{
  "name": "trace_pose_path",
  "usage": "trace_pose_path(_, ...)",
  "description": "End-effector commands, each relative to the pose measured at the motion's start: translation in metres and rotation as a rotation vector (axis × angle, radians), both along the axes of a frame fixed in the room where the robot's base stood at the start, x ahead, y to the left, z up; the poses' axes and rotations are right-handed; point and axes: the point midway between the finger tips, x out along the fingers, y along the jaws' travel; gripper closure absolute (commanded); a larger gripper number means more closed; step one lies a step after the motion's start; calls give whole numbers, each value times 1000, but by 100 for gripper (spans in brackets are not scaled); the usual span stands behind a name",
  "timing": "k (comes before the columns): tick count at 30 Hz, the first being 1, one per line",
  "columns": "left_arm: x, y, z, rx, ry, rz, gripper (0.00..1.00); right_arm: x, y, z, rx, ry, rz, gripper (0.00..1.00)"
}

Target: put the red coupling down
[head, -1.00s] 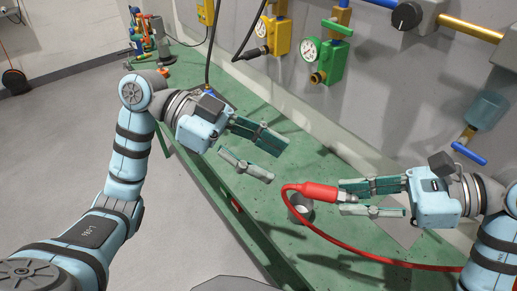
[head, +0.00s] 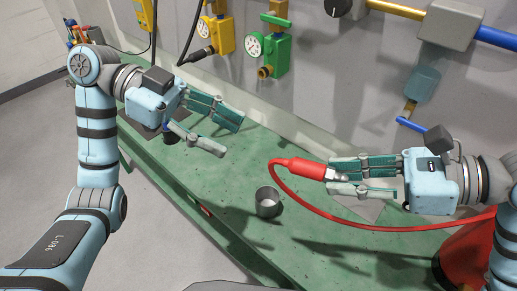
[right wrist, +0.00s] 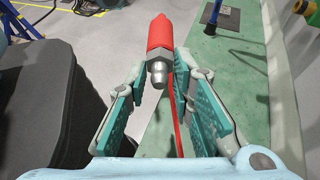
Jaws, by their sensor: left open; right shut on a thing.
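The red coupling (head: 303,167) is held in my right gripper (head: 330,178), which is shut on it above the green bench (head: 235,170). It lies nearly level, its red hose end pointing left in the head view. In the right wrist view the coupling (right wrist: 160,45) points away, its metal nose between the fingers of my right gripper (right wrist: 156,78). The red hose (head: 345,226) loops from the coupling back to the right. My left gripper (head: 231,137) is open and empty over the bench, left of the coupling.
A grey metal cup (head: 267,208) stands on the bench, below and left of the coupling. A grey plate (head: 368,210) lies below my right gripper. Green (head: 268,46) and yellow (head: 217,36) gauge fittings are on the wall. A red object (head: 467,257) stands lower right.

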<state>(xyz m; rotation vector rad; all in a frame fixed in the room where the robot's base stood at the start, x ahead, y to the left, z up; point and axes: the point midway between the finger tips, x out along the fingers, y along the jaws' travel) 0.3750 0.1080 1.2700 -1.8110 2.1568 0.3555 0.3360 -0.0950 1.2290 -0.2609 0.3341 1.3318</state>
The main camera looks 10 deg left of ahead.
Motion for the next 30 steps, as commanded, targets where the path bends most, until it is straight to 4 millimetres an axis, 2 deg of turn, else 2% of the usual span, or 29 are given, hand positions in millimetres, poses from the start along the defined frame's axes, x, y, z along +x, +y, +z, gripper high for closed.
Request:
trace_pose_path(13,-16,-89,-37,-4,-4,-3,54,0,0,0,0,-1,1,100)
trace_pose_path(18,-18,-103,-43,-1,-5,1,54,0,0,0,0,-1,1,100)
trace_pose_path(24,-18,-103,-44,0,-5,2,54,0,0,0,0,-1,1,100)
trace_pose_path(26,-18,-103,-43,0,-5,2,61,0,0,0,0,-1,1,100)
trace_pose_path(30,-18,-103,-43,0,-5,2,83,0,0,0,0,-1,1,100)
